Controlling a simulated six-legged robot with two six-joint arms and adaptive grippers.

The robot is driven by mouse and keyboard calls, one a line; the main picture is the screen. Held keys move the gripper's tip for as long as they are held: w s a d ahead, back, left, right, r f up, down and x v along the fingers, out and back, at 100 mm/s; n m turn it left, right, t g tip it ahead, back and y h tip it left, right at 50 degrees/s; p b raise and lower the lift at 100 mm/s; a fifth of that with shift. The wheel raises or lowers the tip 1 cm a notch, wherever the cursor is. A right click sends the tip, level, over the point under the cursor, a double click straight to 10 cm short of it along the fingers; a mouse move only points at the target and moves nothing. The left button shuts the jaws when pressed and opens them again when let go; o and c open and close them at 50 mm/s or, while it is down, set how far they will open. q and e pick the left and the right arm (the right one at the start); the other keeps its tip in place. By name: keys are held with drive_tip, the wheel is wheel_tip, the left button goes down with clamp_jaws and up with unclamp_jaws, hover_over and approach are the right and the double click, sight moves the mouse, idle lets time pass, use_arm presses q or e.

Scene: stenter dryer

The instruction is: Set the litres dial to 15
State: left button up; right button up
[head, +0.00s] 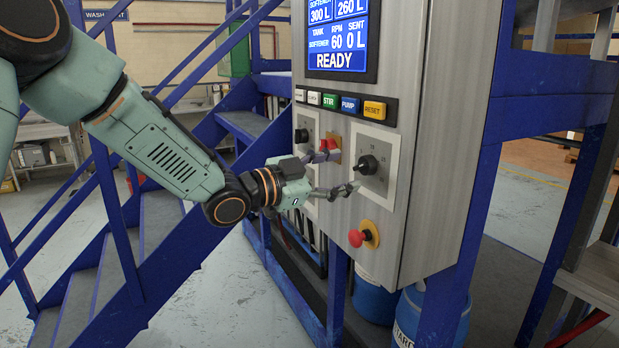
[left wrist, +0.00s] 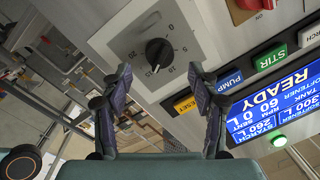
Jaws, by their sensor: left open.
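A black rotary dial knob (head: 368,165) sits on a pale square scale plate (head: 384,140) at the lower right of the control panel's front. The right gripper is not in view.
Above the dial are a yellow RESET button (head: 374,110), other push buttons and a blue READY display (head: 341,60). A red switch (head: 329,145) is behind the upper finger. A red mushroom button (head: 357,238) sticks out below. Blue stair rails (head: 130,240) stand at the left.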

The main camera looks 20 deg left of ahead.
use_arm(q)
drive_tip(key=v, duration=0.7)
drive_tip(key=shift+s, duration=0.3)
drive_tip(key=shift+a, duration=0.2)
idle(0.3)
